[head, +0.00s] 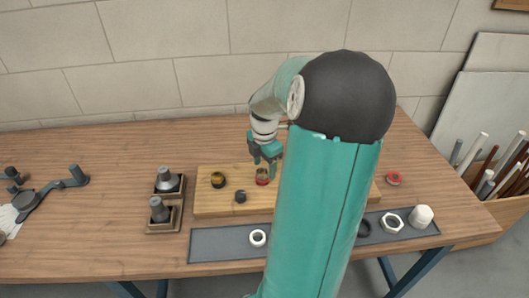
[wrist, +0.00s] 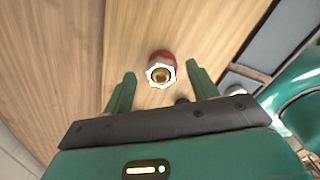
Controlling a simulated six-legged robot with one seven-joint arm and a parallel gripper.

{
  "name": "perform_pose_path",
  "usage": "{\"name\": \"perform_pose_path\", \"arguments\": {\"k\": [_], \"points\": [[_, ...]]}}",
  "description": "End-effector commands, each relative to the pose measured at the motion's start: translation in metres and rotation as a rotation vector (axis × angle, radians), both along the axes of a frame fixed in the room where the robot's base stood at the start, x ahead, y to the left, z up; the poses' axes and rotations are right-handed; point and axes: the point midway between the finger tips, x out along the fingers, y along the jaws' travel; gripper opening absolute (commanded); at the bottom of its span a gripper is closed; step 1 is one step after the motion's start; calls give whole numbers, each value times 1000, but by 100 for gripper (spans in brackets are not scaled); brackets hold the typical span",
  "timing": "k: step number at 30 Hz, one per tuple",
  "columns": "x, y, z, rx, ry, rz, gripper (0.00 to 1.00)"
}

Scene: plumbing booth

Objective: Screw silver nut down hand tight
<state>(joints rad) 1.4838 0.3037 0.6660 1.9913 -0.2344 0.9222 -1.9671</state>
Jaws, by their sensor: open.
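A bright silver-white nut (wrist: 150,77) sits around a brass-coloured stub (wrist: 161,74) on a red fitting (wrist: 164,56) in the wrist view. The red fitting also shows in the head view (head: 262,178), upright on a wooden board (head: 213,205); the nut cannot be made out there. My gripper (wrist: 160,69) is open, with one finger on each side of the nut and visible gaps to both. In the head view my gripper (head: 267,152) hangs just above the red fitting. I cannot tell its exact height over the nut.
A dark ringed fitting (head: 218,180) and a small black piece (head: 240,196) stand left on the board. A grey mat (head: 330,238) in front holds a white ring (head: 258,238), a white hex nut (head: 392,223) and a white cap (head: 421,216).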

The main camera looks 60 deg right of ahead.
Motion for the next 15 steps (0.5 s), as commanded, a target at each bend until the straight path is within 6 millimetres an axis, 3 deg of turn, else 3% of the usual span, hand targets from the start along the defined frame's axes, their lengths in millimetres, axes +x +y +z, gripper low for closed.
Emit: {"name": "perform_pose_path", "arguments": {"k": [4,13,15], "points": [[0,0,-12,1,0,3,58],[0,0,-14,0,0,2,58],[0,0,-14,0,0,2,44]]}}
